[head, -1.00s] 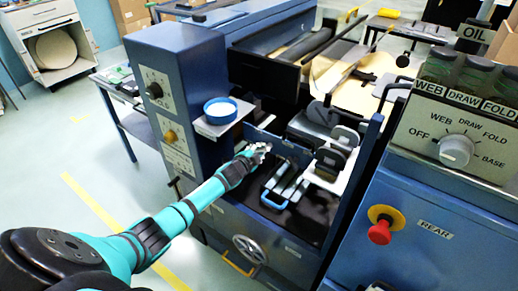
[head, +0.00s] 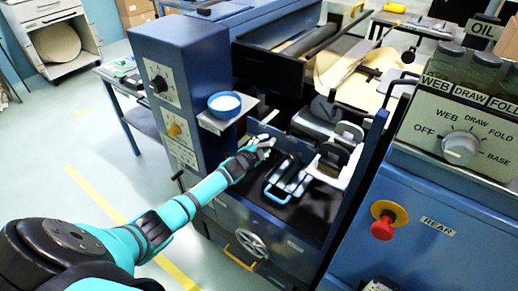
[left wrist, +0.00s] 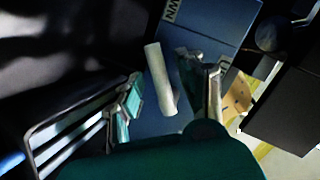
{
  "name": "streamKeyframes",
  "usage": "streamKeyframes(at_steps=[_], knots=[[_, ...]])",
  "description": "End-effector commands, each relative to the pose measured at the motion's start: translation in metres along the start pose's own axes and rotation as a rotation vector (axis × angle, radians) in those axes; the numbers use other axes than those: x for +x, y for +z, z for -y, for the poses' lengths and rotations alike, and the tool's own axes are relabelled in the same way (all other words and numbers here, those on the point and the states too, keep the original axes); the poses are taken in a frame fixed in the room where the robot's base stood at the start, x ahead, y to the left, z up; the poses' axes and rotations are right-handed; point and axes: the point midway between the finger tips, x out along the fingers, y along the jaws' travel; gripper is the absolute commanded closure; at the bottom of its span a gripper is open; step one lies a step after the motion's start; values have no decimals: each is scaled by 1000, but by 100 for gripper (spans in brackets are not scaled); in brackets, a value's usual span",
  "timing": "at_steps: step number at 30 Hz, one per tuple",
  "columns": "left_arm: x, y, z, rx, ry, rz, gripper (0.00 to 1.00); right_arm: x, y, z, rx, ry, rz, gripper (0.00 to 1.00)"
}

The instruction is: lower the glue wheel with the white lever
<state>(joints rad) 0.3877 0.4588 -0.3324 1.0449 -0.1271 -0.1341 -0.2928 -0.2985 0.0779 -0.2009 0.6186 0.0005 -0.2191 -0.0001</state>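The white lever (left wrist: 160,78) shows in the left wrist view as a pale rod in front of a blue panel with a partly hidden "DOWN"-type label. My left gripper (left wrist: 168,92) is open, with one finger on each side of the lever; I see a gap on the left, and cannot tell whether the right finger touches. In the head view my left gripper (head: 263,147) is at the inner edge of the machine bay, and hides the lever there. Dark rounded parts (head: 347,134) stand in the bay; I cannot tell which is the glue wheel. My right gripper is not in view.
A blue dish (head: 224,105) stands on a small shelf (head: 214,122) just behind my left gripper. A blue-handled part (head: 278,193) lies in the bay. A handwheel (head: 251,243) is on the front below. A red stop button (head: 382,228) is at right.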

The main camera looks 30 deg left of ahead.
Motion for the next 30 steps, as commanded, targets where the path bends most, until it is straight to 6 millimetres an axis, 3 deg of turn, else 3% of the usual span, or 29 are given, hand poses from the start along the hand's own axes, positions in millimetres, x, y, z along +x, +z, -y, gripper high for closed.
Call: streamKeyframes(at_steps=[8, 21, 30], knots=[[-30, 1, -1, 2, 1, 0, 61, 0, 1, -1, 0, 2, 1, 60], [-105, 1, -1, 0, 1, 1, 61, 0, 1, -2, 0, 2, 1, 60], [-119, 0, 0, -1, 0, 1, 61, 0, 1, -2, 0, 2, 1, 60]])
